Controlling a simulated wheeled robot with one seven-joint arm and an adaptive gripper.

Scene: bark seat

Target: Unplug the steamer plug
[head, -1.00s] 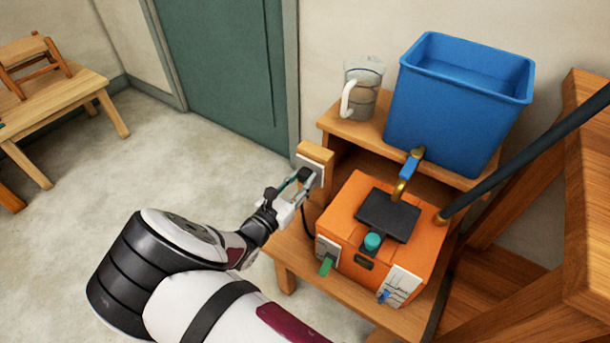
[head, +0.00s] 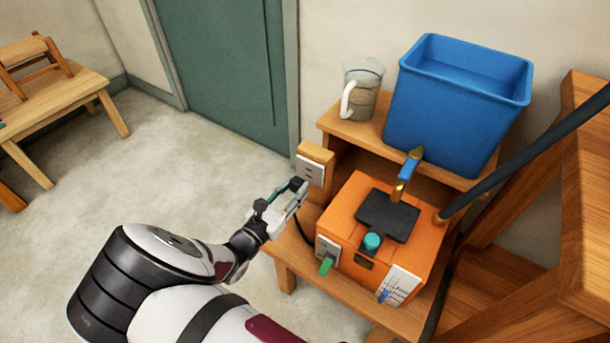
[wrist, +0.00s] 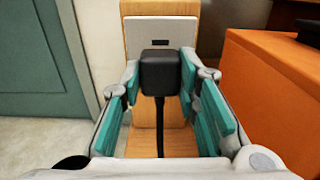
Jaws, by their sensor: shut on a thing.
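The steamer plug (wrist: 160,72) is a black block with a black cord hanging down, seen in the wrist view between my fingers. My gripper (head: 284,200) is shut on it, with teal pads on both sides. In the head view the plug is mostly hidden by the fingers. The outlet (head: 310,170), a white plate with dark slots on a wooden block, is bare in the head view, and my gripper is apart from it, in front and lower left. The orange steamer (head: 395,235) stands to the right on the low wooden stand.
A blue water bin (head: 450,120) and a clear jug (head: 362,90) stand on the upper shelf. A brass valve with a blue handle (head: 411,163) and a dark hose (head: 530,150) are near the steamer.

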